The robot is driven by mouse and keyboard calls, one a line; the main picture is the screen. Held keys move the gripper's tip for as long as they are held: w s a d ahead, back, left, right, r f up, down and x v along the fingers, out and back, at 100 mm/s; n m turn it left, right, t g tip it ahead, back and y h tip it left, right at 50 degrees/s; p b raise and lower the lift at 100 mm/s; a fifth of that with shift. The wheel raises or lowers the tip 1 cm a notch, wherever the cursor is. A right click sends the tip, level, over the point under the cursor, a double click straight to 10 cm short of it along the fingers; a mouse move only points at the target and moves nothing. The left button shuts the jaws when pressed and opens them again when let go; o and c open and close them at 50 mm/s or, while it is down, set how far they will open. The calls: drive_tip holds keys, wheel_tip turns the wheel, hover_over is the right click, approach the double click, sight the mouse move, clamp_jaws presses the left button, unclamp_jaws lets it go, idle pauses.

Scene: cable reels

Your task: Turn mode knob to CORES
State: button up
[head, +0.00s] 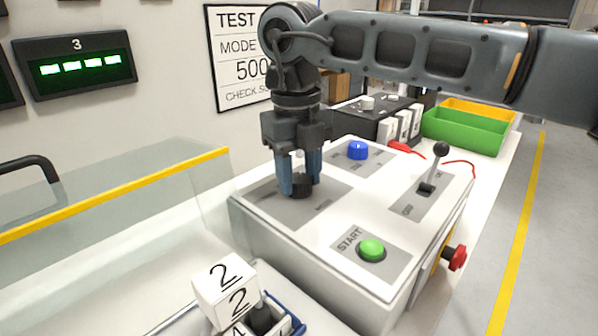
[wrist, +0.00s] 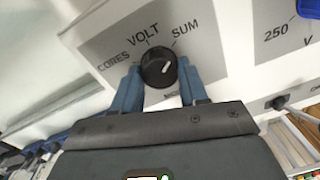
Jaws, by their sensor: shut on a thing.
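The black mode knob (wrist: 157,65) sits on a grey label plate (wrist: 205,75) marked CORES, VOLT and SUM. Its white mark points up and right, toward SUM. In the head view the knob (head: 302,190) is low between my fingertips, on the left part of the white test box (head: 285,230). My gripper (head: 299,180) points down over the plate, with blue fingers on both sides of the knob, shut on it. The fingers also flank the knob in the wrist view (wrist: 159,78). My gripper covers part of the plate in the head view.
A blue knob (head: 358,150), a black-handled lever (head: 432,168) and a green START button (head: 372,249) share the box top. A red knob (head: 455,257) is on its side. A clear yellow-topped guard (head: 120,190) stands left. White number blocks (head: 228,285) are in front.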

sight(301, 178)
drive_tip(key=n, duration=0.6)
drive_tip(key=shift+r, duration=0.1)
drive_tip(key=n, duration=0.5)
drive_tip(key=shift+w+n+p, duration=0.1)
drive_tip(key=shift+n+p, duration=0.2)
drive_tip(key=shift+p, duration=0.1)
drive_tip(key=n, duration=0.5)
drive_tip(key=shift+y+p, duration=0.3)
drive_tip(key=n, duration=0.6)
drive_tip(key=shift+w+p, duration=0.1)
drive_tip(key=shift+p, duration=0.25)
drive_tip(key=shift+n, duration=0.3)
drive_tip(key=o, duration=1)
drive_tip(key=shift+o, duration=0.2)
drive_tip(key=shift+d+r, duration=0.2)
drive_tip(key=shift+r, duration=3.65)
